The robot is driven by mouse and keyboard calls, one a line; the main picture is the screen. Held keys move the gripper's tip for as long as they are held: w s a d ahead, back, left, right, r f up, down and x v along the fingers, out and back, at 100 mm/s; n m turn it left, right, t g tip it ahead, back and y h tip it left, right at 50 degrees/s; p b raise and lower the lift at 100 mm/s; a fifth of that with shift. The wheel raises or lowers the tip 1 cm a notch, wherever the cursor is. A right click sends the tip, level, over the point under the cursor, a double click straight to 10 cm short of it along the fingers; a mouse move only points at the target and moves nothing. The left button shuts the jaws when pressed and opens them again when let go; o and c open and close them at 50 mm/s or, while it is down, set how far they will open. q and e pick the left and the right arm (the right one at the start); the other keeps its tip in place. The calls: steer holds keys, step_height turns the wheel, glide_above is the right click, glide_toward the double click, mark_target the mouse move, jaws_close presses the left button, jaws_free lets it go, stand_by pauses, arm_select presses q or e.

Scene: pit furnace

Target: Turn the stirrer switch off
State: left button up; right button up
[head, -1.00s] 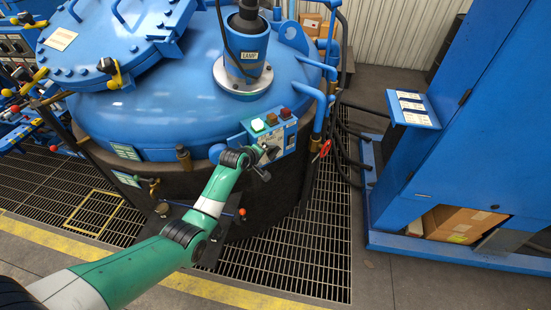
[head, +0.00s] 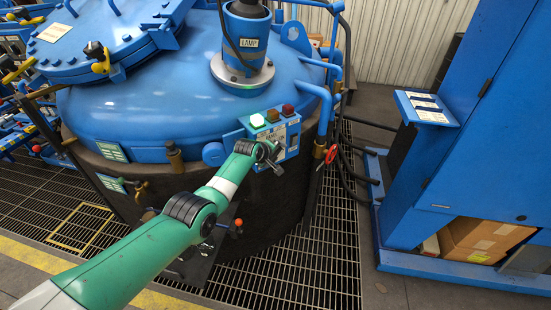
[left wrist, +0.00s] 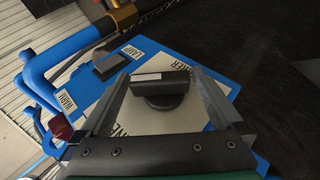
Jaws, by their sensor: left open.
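The stirrer switch is a black rotary knob (left wrist: 160,85) with a pale stripe on its bar, in the left wrist view. It sits on a white plate whose label is partly hidden, with "RER" readable. My left gripper (left wrist: 158,76) is open, with one finger on each side of the knob. Gaps show between the fingers and the bar. In the head view my left gripper (head: 274,163) is at the front of the blue control box (head: 292,152) on the furnace side, and the knob is hidden there. My right gripper is out of view.
A smaller black switch (left wrist: 109,67) marked LAMP sits beside the knob. A red valve handle (head: 331,154) and blue pipes stand just right of the box. A blue cabinet (head: 470,150) stands farther right.

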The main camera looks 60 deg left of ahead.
arm_select(q)
steer(key=c, duration=1.2)
steer(key=shift+o, duration=0.2)
steer(key=shift+t, duration=0.3)
steer(key=shift+s+t+p, duration=0.1)
steer(key=shift+t+p, duration=0.25)
steer(key=shift+t, duration=0.05)
steer(key=shift+f+n+t+b, duration=0.2)
steer(key=shift+n+t+b, duration=0.2)
steer(key=shift+t, duration=0.2)
steer(key=t+y+b, duration=0.1)
steer(key=t+b, duration=0.2)
steer(key=b, duration=0.2)
steer(key=shift+s+f+n, duration=0.1)
steer(key=shift+f+n, duration=0.05)
steer(key=shift+n, duration=0.25)
steer(key=shift+r+t+b, duration=0.25)
steer(key=shift+t+b, duration=0.15)
steer(key=shift+b, duration=0.3)
